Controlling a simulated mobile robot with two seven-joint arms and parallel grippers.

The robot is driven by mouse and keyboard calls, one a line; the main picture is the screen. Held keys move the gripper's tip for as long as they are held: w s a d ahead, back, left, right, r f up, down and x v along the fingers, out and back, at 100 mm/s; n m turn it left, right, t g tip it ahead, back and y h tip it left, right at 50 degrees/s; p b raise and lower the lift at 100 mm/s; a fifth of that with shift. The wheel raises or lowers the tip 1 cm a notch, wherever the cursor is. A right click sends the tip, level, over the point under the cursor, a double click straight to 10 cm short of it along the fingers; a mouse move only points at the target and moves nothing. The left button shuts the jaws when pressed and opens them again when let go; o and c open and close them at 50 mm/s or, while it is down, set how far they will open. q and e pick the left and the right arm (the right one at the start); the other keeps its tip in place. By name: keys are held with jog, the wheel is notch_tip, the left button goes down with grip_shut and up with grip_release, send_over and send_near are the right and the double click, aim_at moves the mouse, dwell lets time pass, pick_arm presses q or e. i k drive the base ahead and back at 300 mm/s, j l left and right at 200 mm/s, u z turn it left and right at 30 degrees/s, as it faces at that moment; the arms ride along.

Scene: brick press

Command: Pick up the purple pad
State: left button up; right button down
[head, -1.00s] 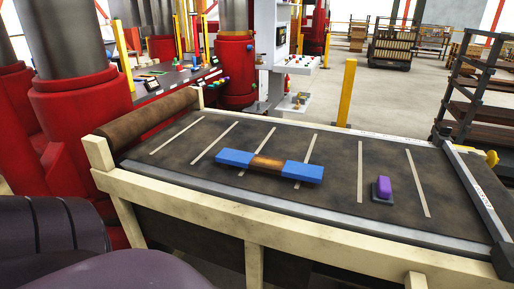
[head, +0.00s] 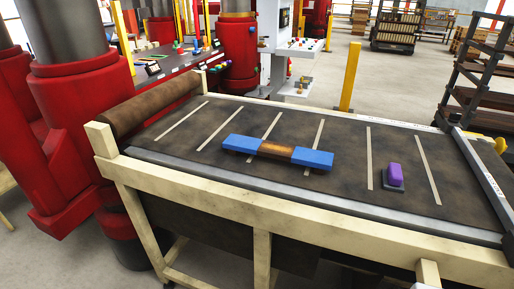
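The purple pad (head: 395,171) is a small rounded block. It sits on a dark grey base (head: 394,185) near the right end of the brown table top, between two pale stripes. Neither of my grippers shows in the head view, so I cannot see where they are relative to the pad.
A bar with blue ends and a brown middle (head: 277,150) lies left of the pad on the striped table (head: 200,160). A grey rail and cream frame (head: 290,216) edge the near side. Red press columns (head: 90,130) stand at left, a dark rack (head: 485,85) at right.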

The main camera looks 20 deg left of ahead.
aim_at(392, 178)
jog(key=k+j+u, duration=0.1)
jog(key=k+u, duration=0.25)
jog(key=u, duration=0.15)
jog(key=k+j+u, duration=0.2)
jog(key=u, duration=0.25)
jog(key=k, duration=0.1)
